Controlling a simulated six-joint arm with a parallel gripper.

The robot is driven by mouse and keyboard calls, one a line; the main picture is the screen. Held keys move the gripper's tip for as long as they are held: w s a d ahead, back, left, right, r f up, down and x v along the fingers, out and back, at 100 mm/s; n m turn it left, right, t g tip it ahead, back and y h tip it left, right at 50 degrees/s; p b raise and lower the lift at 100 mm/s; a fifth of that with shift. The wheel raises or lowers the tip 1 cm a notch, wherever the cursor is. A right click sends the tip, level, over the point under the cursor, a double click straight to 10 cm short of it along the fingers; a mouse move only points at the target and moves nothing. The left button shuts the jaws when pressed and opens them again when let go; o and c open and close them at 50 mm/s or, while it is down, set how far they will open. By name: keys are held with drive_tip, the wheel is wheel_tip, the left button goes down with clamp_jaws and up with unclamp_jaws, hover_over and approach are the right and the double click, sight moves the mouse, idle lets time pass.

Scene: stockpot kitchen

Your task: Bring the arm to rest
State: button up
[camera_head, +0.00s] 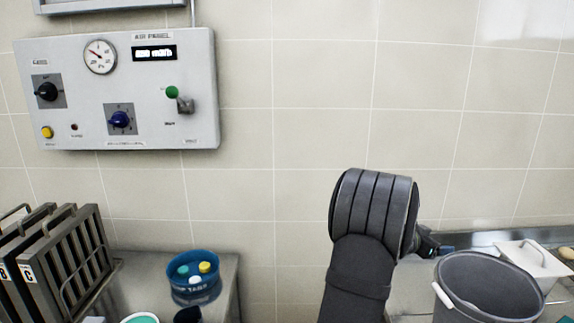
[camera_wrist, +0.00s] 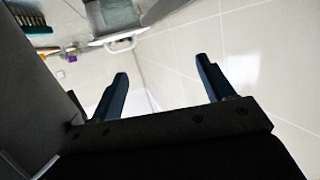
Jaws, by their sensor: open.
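My gripper (camera_wrist: 162,85) shows in the wrist view with its two dark fingers spread wide and nothing between them. Beyond the fingers is the tiled wall. In the head view my arm rises from the bottom, right of the middle, and bends over. The gripper end points away to the right, and its fingers are mostly hidden behind the arm there.
A grey bucket (camera_head: 488,288) stands right of my arm, with a white lidded container (camera_head: 533,262) behind it. A blue tub (camera_head: 193,284) with coloured caps and dark racks (camera_head: 62,262) stand at left. A control panel (camera_head: 117,92) hangs on the wall.

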wheel_tip(320, 180, down, 9)
drive_tip(key=shift+r, duration=0.1)
drive_tip(key=shift+v, duration=0.9)
drive_tip(key=shift+s+a+r, duration=0.15)
drive_tip(key=shift+a, duration=0.2)
drive_tip(key=shift+d, duration=0.1)
drive_tip(key=shift+d, duration=0.35)
drive_tip(key=shift+w+d+r, duration=0.1)
drive_tip(key=shift+w+d, duration=0.5)
drive_tip(key=shift+d, duration=0.35)
wheel_tip(320, 180, up, 9)
drive_tip(key=d+r+m+g+h, duration=0.1)
drive_tip(key=d+m+g, duration=0.1)
drive_tip(key=d, duration=0.4)
drive_tip(key=shift+w+g, duration=0.3)
drive_tip(key=shift+g, duration=0.3)
